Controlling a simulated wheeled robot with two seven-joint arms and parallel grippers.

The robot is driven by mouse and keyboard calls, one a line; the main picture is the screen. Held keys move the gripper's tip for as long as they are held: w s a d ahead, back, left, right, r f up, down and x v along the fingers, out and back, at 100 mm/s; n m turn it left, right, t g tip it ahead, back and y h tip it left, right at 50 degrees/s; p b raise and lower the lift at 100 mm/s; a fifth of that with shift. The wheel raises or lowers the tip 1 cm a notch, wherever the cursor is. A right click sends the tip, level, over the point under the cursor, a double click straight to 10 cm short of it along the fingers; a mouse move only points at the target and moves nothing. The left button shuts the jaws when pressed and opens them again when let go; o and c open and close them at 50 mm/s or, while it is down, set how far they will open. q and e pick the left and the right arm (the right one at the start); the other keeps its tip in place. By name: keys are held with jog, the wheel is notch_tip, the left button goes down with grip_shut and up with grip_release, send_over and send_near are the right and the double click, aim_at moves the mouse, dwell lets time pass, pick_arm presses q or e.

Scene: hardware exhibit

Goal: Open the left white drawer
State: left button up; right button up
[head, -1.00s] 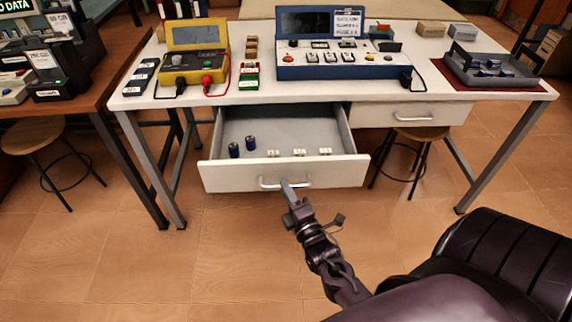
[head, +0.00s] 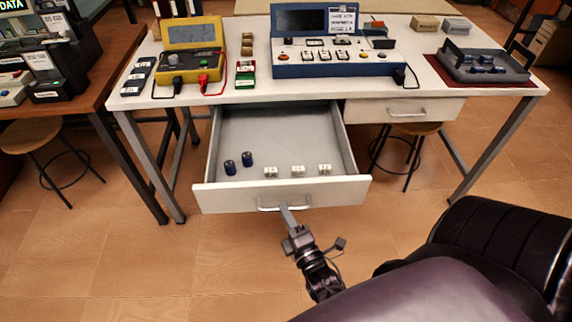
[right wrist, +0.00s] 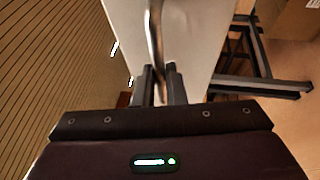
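The left white drawer (head: 225,198) is pulled well out from under the white table in the head view, its inside showing. Its metal handle (head: 265,208) is on the front panel and shows as an upright bar in the right wrist view (right wrist: 154,35). My right gripper (head: 286,211) is at the handle. In the right wrist view its two fingers (right wrist: 160,84) stand on either side of the bar, closed on it. Two dark blue cylinders (head: 238,164) and several small white blocks (head: 298,171) lie in the drawer. My left gripper is not in view.
The white table (head: 225,100) carries a yellow meter (head: 192,62), a blue instrument panel (head: 330,70) and a grey tray (head: 485,72). A right drawer (head: 365,110) is shut. Stools (head: 412,130) stand below and at the left. Floor in front is clear.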

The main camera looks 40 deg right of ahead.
jog(key=o, duration=0.4)
jog(key=shift+o, duration=0.2)
